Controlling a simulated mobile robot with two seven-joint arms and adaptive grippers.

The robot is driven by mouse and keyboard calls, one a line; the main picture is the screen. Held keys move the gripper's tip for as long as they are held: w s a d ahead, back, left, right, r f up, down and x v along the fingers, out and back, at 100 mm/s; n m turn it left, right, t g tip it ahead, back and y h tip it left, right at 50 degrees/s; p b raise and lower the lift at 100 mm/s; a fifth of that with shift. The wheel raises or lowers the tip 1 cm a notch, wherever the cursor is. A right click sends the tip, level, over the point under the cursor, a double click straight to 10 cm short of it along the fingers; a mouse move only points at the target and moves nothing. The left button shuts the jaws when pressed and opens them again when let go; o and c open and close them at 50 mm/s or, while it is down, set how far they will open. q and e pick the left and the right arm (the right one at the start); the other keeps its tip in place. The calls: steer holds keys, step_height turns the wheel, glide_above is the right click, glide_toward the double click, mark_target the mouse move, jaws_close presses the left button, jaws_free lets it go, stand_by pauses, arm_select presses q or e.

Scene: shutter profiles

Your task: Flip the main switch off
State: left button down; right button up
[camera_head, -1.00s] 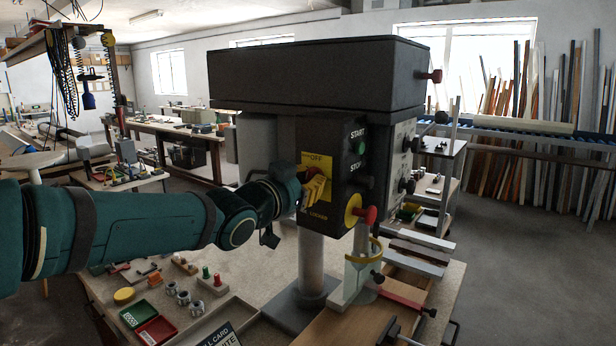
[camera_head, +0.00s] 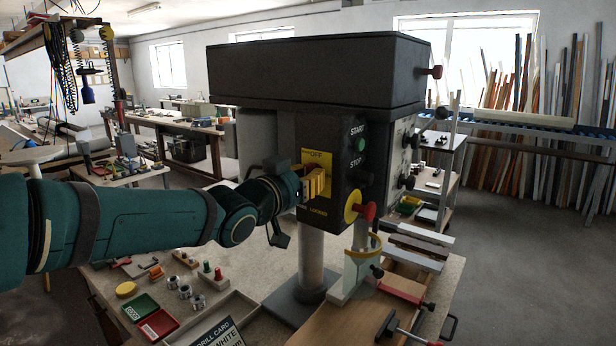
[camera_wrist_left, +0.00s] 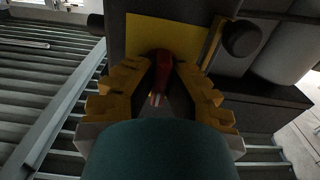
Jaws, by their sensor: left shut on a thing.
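The black drill press head (camera_head: 322,75) carries a yellow switch plate (camera_head: 317,160) with OFF lettered at its top and LOCKED at the bottom. The main switch's red handle (camera_wrist_left: 161,66) shows in the wrist view in front of the yellow plate. My left gripper (camera_head: 316,184) comes in from the left at the plate. Its yellow stepped fingers close around the red handle from both sides, and they hide most of the switch in the head view. The wrist view also shows the left gripper (camera_wrist_left: 160,78) around the handle. My right gripper is not in view.
A green START button (camera_head: 360,144) and a STOP button (camera_head: 358,162) sit right of the plate. A red knob (camera_head: 369,211) on a yellow disc projects below. Small parts, trays and a drill card (camera_head: 220,335) lie on the bench under my left arm.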

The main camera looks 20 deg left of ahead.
arm_select(q)
steer(key=c, duration=1)
jaws_free()
steer(key=shift+r, duration=0.1)
steer(key=shift+d, duration=0.1)
steer(key=shift+s+a, duration=0.3)
steer(key=shift+s, duration=0.1)
steer(key=v, duration=0.7)
steer(key=shift+s+d, duration=0.15)
steer(key=shift+d, duration=0.1)
